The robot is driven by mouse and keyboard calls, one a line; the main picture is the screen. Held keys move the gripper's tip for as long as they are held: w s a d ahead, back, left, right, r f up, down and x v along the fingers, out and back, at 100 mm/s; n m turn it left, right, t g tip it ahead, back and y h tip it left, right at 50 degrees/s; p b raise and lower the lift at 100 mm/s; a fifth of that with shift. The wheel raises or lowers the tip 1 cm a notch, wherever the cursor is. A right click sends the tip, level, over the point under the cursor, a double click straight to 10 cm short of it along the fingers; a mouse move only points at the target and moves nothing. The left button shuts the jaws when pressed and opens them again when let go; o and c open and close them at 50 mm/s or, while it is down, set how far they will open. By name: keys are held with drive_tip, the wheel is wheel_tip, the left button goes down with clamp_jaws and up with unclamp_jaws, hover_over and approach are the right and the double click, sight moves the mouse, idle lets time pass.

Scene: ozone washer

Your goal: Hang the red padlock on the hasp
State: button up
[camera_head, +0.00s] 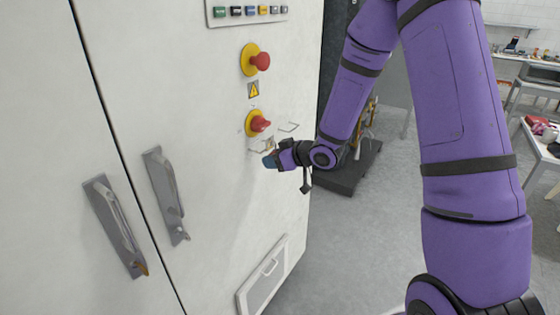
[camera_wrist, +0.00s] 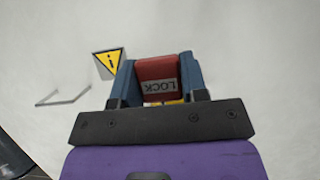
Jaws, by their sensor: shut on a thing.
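The padlock is mostly hidden by the gripper in the head view. A thin metal bracket (camera_head: 290,127), perhaps part of the hasp, shows right of the lower knob. I cannot tell whether the padlock touches a hasp.
The white cabinet (camera_head: 225,190) carries an upper red knob (camera_head: 262,61), a lower red knob (camera_head: 259,124), a row of buttons (camera_head: 248,11) and two long door handles (camera_head: 118,225) (camera_head: 167,195). A vent panel (camera_head: 263,278) is low down.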

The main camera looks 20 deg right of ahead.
drive_tip(key=shift+x, duration=1.4)
drive_tip(key=shift+s+f, duration=0.1)
drive_tip(key=shift+f, duration=0.15)
drive_tip(key=o, duration=1)
drive_tip(key=shift+o, duration=0.2)
drive_tip(key=shift+d, duration=0.1)
